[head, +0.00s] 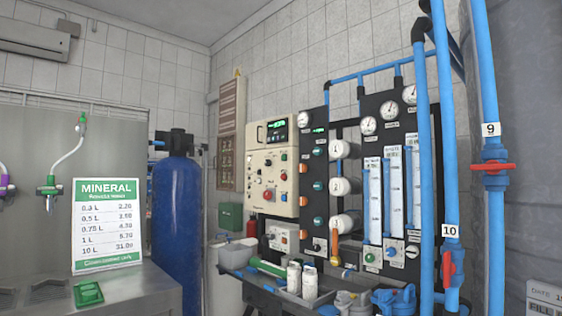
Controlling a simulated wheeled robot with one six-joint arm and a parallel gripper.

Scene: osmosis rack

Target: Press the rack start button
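The osmosis rack (397,131) stands right of the middle in the head view, with black panels, gauges, flow tubes and white filter housings. A beige control box (272,178) with a lit green display is at its left side. It carries a large red button (268,194) and several smaller knobs and buttons. A smaller beige box (284,236) with knobs sits below it. A green knob or button (370,257) is low on the black panel. I cannot tell which control is the start button; labels are too small to read. My gripper is not in view.
Blue vertical pipes (441,150) with red valves tagged 9 and 10 stand in front of the rack's right side. A grey tray (322,299) with white bottles is below the rack. A blue tank (176,220) and a metal counter (150,291) with a mineral price sign (106,225) are left.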

